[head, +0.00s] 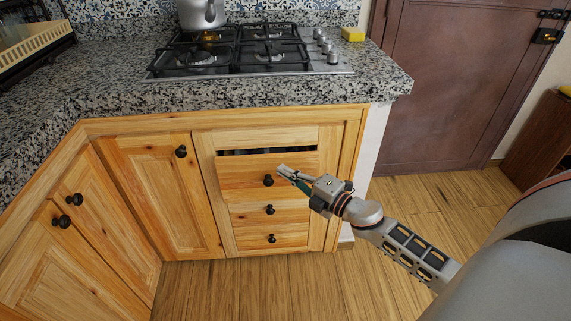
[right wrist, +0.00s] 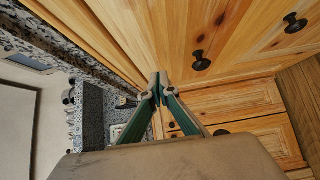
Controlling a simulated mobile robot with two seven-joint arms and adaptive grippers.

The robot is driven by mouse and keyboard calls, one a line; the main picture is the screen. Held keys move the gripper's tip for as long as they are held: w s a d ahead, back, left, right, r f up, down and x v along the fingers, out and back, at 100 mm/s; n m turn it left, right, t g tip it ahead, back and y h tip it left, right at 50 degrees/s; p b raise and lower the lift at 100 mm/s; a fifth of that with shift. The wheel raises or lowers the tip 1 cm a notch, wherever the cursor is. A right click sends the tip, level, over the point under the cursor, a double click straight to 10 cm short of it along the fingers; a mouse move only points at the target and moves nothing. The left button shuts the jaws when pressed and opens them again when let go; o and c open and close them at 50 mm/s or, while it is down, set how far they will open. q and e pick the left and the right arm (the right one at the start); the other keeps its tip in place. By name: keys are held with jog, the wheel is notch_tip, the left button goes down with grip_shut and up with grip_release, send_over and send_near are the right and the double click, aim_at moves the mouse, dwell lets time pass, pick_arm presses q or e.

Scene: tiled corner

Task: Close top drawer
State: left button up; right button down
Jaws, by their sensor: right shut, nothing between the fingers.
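The top drawer (head: 240,179) is the uppermost of a stack of wooden drawers with round black knobs below the stove. Its front stands out a little, with a dark slot above its upper edge. Its knob (head: 268,180) shows near the middle of the front. My right gripper (head: 281,170) is at the upper right part of this front, just right of the knob. I cannot tell whether it touches the wood. In the right wrist view its fingers (right wrist: 160,88) are shut together and empty, with wooden fronts beyond. My left gripper is not in view.
Two lower drawers (head: 291,212) sit under the top drawer. Cabinet doors (head: 165,205) are at the left. The granite counter (head: 240,92) with a gas stove (head: 250,68) overhangs above. Wooden floor (head: 255,285) in front is clear; a brown door (head: 450,90) is at the right.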

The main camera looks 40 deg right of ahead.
aim_at(283, 157)
jog(key=shift+w+d+f, duration=0.2)
jog(key=shift+w+d, duration=0.55)
jog(key=shift+w, duration=0.3)
jog(key=shift+w+d+r+b, duration=0.1)
jog(key=shift+w+d+b, duration=0.25)
jog(key=shift+w, duration=0.1)
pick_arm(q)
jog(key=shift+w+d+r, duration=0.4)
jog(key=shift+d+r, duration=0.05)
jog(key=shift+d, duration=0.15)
pick_arm(e)
jog(key=shift+r, duration=0.1)
jog(key=shift+w, duration=0.15)
jog(key=shift+w+d, duration=0.35)
jog(key=shift+w, duration=0.2)
jog(key=shift+w+d, duration=0.3)
jog(key=shift+w, duration=0.2)
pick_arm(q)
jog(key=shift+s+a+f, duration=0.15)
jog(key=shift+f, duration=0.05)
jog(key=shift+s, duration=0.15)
pick_arm(e)
jog(key=shift+s, duration=0.1)
